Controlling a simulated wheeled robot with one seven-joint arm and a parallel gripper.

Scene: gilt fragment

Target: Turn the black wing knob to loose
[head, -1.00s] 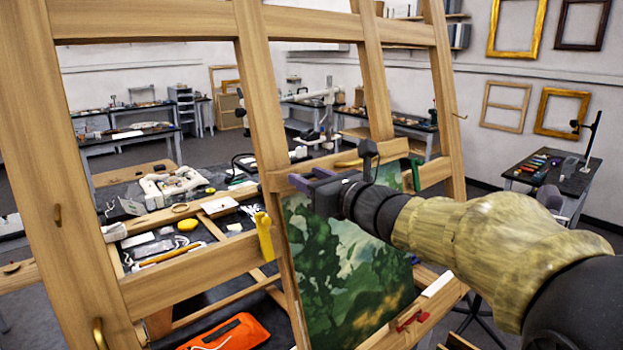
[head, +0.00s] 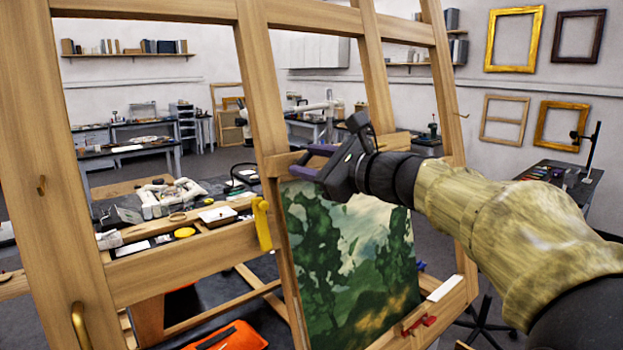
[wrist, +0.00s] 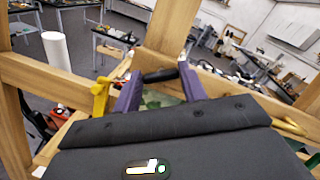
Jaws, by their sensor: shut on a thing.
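The black wing knob (wrist: 160,76) shows in the wrist view as a short dark bar between my two purple fingers, in front of the easel's wooden upright. My gripper (wrist: 159,84) is shut on it. In the head view my gripper (head: 306,164) is at the easel's crossbar, just above the top of the green landscape painting (head: 345,255). The knob cannot be made out there, as the fingers and wooden bar cover that spot. Its turn angle is hard to read.
The wooden easel frame (head: 258,90) stands close around my gripper. A yellow clamp (head: 262,223) hangs on it to the left and also shows in the wrist view (wrist: 100,98). A red clamp (head: 418,324) sits on the lower ledge. A cluttered bench (head: 215,190) stands behind.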

